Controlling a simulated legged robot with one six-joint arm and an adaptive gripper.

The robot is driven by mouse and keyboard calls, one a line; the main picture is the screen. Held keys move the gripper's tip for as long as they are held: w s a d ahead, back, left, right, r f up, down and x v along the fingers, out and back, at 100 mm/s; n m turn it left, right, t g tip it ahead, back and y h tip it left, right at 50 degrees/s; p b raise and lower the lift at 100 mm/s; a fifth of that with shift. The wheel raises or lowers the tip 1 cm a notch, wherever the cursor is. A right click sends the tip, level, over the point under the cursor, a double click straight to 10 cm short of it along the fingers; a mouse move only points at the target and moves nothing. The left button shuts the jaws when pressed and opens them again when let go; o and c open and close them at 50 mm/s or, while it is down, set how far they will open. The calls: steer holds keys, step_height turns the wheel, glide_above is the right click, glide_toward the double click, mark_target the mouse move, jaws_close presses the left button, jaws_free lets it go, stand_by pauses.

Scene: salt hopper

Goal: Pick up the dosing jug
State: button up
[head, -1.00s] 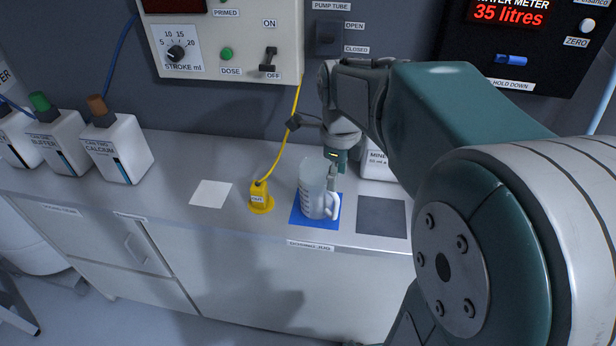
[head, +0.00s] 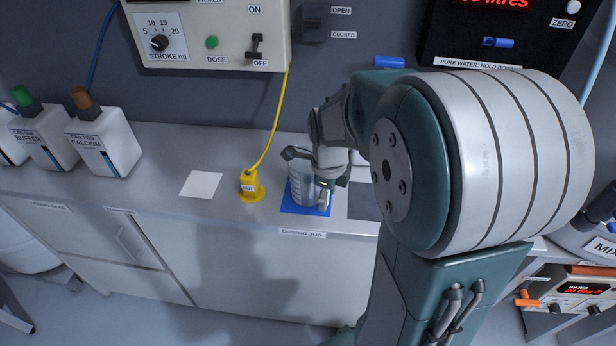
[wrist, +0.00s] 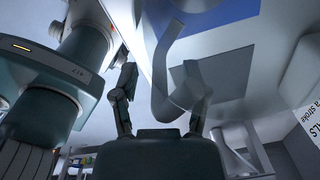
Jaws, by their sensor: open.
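The dosing jug (head: 300,188), clear with dark markings, stands upright on a blue mat (head: 318,211) on the bench, partly hidden by my gripper (head: 325,192). My gripper is at the jug's right side, by its handle. In the wrist view the two fingers of my gripper (wrist: 160,105) are apart, with the jug's pale curved handle (wrist: 160,75) between them. I cannot tell whether either finger touches the handle.
A yellow plug-like fitting (head: 249,187) with a yellow cable stands left of the jug. A white square (head: 200,184) lies further left, and a dark grey square (head: 362,203) lies right of the mat. White bottles (head: 103,140) stand at the far left.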

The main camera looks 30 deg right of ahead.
jaws_close()
